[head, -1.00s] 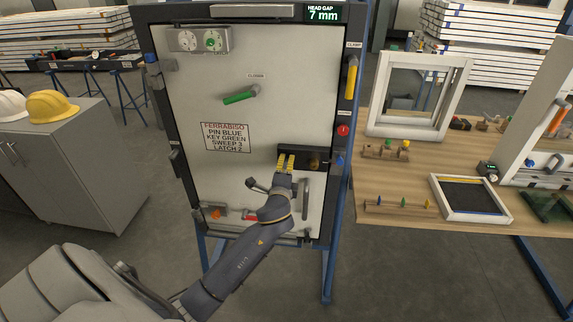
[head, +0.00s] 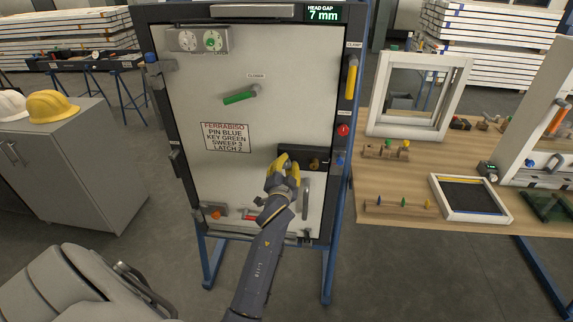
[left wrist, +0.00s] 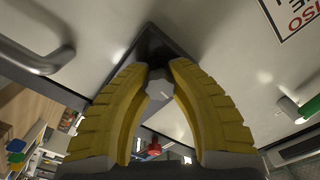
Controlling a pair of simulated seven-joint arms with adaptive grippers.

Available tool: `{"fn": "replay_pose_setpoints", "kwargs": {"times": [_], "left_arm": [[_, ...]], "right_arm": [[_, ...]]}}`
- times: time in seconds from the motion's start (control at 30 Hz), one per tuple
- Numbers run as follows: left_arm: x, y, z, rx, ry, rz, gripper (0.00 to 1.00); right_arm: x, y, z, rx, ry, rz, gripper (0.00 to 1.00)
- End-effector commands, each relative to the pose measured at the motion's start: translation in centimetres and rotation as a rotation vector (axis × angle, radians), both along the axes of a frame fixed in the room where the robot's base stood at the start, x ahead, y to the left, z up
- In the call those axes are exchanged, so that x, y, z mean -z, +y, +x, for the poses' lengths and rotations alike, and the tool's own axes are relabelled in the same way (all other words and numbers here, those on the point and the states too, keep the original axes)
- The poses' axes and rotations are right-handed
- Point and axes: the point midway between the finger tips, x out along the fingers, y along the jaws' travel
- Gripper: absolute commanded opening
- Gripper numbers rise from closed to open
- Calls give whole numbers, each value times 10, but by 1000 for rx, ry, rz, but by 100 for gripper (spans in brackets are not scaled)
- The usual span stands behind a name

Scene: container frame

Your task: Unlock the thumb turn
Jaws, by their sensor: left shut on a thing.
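A dark lock box (head: 322,151) is mounted on the right side of the pale door panel (head: 290,75). My left gripper (head: 287,162) is at its left end, with its yellow fingers hiding that part of the box in the head view. In the left wrist view, the yellow fingers (left wrist: 159,80) are shut on the small grey thumb turn (left wrist: 158,90), which stands on the dark plate (left wrist: 153,48) of the box. A brass-coloured round part (head: 314,163) shows on the box to the right of the fingers. My right gripper is in neither view.
A green handle (head: 239,97) and a sign (head: 227,137) are on the panel. A vertical grey pull (head: 306,199) stands below the box, close to my gripper. A wooden bench (head: 400,214) with frames and parts stands to the right.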

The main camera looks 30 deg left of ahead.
Motion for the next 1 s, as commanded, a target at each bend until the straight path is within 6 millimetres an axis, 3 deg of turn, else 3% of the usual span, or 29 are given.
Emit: {"fn": "replay_pose_setpoints", "kwargs": {"times": [0.4,0.97,1.0], "left_arm": [[0,0,0,-1,-71,-154,0],[0,1,0,-1,-81,-174,0],[0,1,0,-1,-81,-174,24]], "right_arm": [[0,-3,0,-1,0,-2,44],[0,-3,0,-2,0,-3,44],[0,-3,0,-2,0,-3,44]]}}
